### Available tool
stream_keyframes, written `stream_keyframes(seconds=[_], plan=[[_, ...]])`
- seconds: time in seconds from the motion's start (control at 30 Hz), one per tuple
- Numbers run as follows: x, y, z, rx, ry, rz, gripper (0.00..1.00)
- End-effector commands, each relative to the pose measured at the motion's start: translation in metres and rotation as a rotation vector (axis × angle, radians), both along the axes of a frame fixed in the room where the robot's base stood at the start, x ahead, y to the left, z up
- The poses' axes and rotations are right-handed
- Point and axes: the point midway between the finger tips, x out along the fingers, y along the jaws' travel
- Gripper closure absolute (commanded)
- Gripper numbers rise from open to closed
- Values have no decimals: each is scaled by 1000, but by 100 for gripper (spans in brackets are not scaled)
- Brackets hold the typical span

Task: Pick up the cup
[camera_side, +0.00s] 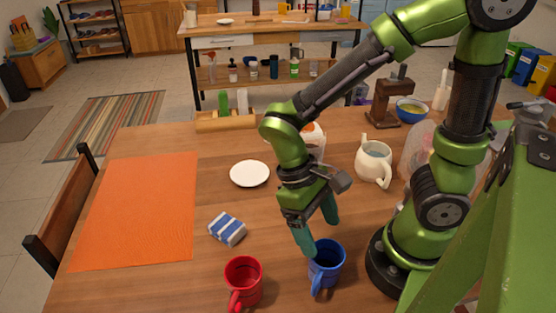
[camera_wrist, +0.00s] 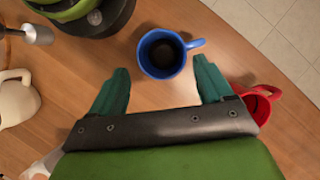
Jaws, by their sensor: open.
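A blue cup (camera_side: 326,266) stands upright on the wooden table near the front edge. In the wrist view the blue cup (camera_wrist: 162,54) sits ahead of the fingertips, about midway between them, with its handle pointing right. A red cup (camera_side: 243,282) stands to the left of the blue one in the side view; in the wrist view the red cup (camera_wrist: 260,104) is partly hidden behind the right finger. My gripper (camera_side: 318,236) is open and empty, with its teal fingers pointing down just above and behind the blue cup. My gripper also shows in the wrist view (camera_wrist: 163,78).
A cream pitcher (camera_side: 374,165) stands behind to the right. A chair (camera_side: 65,222) is at the left edge.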

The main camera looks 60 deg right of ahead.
Motion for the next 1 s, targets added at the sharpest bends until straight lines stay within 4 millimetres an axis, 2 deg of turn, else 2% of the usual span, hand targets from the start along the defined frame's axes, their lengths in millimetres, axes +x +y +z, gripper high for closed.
stream_keyframes(seconds=[0.13,0.37,0.7,1.0], plan=[[-12,0,-24,-1,4,2,20],[-18,0,-39,0,1,-1,20],[-35,2,-80,-1,2,-1,20],[-36,2,-84,1,-1,-1,20]])
